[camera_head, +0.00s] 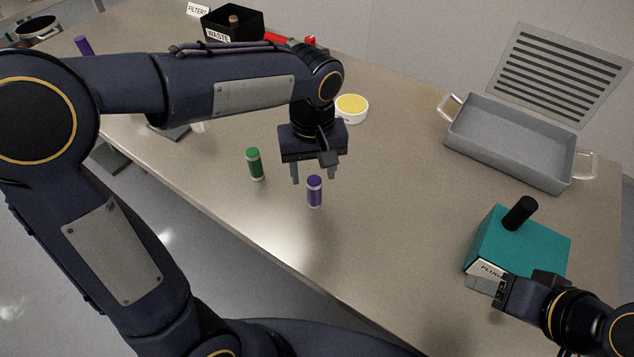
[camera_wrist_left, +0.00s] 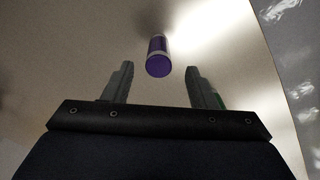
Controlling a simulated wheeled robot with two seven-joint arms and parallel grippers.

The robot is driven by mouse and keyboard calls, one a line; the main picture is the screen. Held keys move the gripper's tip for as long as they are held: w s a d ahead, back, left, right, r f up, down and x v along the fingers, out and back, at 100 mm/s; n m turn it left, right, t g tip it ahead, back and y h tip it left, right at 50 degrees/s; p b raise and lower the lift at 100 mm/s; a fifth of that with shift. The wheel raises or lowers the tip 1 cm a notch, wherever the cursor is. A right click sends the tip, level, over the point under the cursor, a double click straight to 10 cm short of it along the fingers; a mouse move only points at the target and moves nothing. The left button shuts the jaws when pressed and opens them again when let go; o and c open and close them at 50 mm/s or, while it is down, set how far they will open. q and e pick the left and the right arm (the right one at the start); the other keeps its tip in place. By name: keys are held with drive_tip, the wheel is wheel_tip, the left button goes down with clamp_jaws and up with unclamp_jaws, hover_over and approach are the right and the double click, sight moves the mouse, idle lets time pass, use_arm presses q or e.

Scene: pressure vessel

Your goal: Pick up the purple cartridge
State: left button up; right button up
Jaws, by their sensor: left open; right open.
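The purple cartridge (camera_head: 314,191) stands upright on the table in the head view, with a pale band near its base. It also shows in the left wrist view (camera_wrist_left: 158,58), just beyond the fingertips and centred between them. My left gripper (camera_head: 313,178) is open and empty, pointing down just behind the cartridge and apart from it; its two fingers also show in the left wrist view (camera_wrist_left: 160,80). My right gripper (camera_head: 485,288) is at the lower right, open, beside the teal block (camera_head: 540,250) with a black peg; its fingertips are partly hard to make out.
A green cartridge (camera_head: 255,164) stands close to the left of my left gripper. A yellow-topped round tub (camera_head: 351,108), a black waste bin (camera_head: 236,24) and a grey tray (camera_head: 508,143) stand further back. The table's front edge (camera_head: 300,278) runs near the purple cartridge.

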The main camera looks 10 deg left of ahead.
sight(315, 192)
use_arm(q)
wheel_tip(315, 192, down, 7)
drive_tip(key=shift+d+f, duration=0.1)
drive_tip(key=shift+f, duration=0.05)
drive_tip(key=shift+c, duration=0.4)
drive_tip(key=c, duration=1)
